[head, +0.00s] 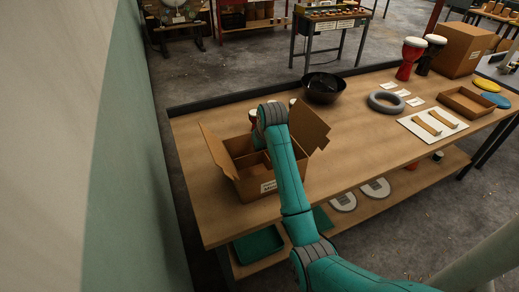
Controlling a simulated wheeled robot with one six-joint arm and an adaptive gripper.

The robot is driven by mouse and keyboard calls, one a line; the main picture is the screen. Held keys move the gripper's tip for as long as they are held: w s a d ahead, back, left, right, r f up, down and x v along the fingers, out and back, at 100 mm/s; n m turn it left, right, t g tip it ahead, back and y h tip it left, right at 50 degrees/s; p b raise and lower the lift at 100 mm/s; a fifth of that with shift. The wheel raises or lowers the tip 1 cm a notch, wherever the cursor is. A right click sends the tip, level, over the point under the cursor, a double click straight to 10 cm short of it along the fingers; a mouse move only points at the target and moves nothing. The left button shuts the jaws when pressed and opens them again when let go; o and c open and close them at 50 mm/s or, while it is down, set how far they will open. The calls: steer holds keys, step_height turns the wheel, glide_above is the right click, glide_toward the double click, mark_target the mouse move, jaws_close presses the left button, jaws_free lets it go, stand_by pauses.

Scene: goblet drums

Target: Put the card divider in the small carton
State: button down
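An open carton (266,188) with raised flaps and a white label on its front stands at the left of the workbench. Brown card panels (254,158) show inside it and look like the card divider; my arm hides part of them, so I cannot tell how they sit. My arm reaches over the carton from the front right. A small teal part at the end of my arm, apparently my gripper (258,141), is over the carton's inside. Its fingers are hidden, so I cannot tell whether it is open or what it holds.
Behind the carton are small drums (253,119) and a black bowl (323,87). A grey ring (385,102), a white board (432,124), a shallow box (460,107), a red drum (409,60) and a larger carton (462,52) stand right. The bench's front middle is clear.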

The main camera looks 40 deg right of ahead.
steer(key=shift+f, duration=0.3)
steer(key=c, duration=1.3)
jaws_free()
steer(key=shift+r, duration=0.1)
